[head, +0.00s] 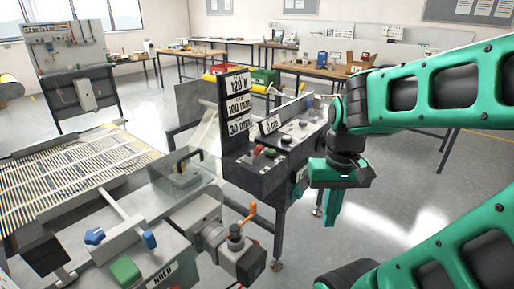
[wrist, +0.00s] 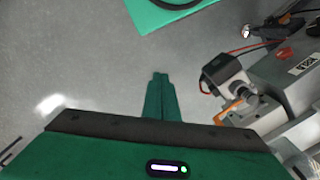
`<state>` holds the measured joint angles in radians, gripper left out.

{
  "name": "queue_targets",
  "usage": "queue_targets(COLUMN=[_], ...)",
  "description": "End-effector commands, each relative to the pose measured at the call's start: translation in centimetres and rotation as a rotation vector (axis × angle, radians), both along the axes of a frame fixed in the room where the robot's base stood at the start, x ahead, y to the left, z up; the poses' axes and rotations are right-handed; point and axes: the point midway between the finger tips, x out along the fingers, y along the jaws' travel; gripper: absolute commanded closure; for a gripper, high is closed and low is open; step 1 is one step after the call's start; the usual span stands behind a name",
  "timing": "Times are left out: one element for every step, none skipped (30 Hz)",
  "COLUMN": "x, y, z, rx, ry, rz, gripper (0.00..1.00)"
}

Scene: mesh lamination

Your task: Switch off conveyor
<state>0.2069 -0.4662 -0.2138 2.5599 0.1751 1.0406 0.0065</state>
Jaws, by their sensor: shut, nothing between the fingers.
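A dark control console (head: 262,172) stands at the centre of the head view. Its sloped top carries a red button (head: 258,149), a green button (head: 271,153) and black knobs (head: 286,139). I cannot tell which control is for the conveyor. A slatted conveyor-like bed (head: 70,175) lies at the left. My gripper (head: 331,222) is shut and empty, pointing down to the right of the console and apart from it. In the wrist view its closed fingers (wrist: 158,76) are over bare grey floor.
An upright signboard (head: 238,112) rises from the console's left side. An orange-handled fitting (head: 240,235) and a panel labelled HOLD (head: 163,273) stand in front. The fitting's orange handle also shows in the wrist view (wrist: 229,110). Open floor (head: 400,200) lies to the right.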

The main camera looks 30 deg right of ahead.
Motion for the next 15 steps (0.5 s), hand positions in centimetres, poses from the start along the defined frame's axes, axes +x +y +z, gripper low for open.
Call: queue_targets(x=[0.0,0.0,0.0,0.0,0.0,0.0,0.0,0.0,0.0,0.0,0.0,-0.8,-1.1,-1.1,-0.9], y=[0.0,0.0,0.0,0.0,0.0,0.0,0.0,0.0,0.0,0.0,0.0,0.0,0.0,-0.1,-0.2], z=[0.0,0.0,0.0,0.0,0.0,0.0,0.0,0.0,0.0,0.0,0.0,0.4,0.5,0.5,0.5], rx=[0.000,0.000,0.000,0.000,0.000,0.000,0.000,0.000,0.000,0.000,0.000,-0.001,-0.004,-0.007,-0.014], ry=[0.000,0.000,0.000,0.000,0.000,0.000,0.000,0.000,0.000,0.000,0.000,-0.009,-0.013,-0.014,-0.014], rz=[0.000,0.000,0.000,0.000,0.000,0.000,0.000,0.000,0.000,0.000,-0.001,-0.004,-0.010,-0.020,-0.037], gripper=[1.00,1.00,1.00,1.00,1.00,1.00,1.00,1.00,1.00,1.00,1.00,1.00,1.00,1.00,1.00])
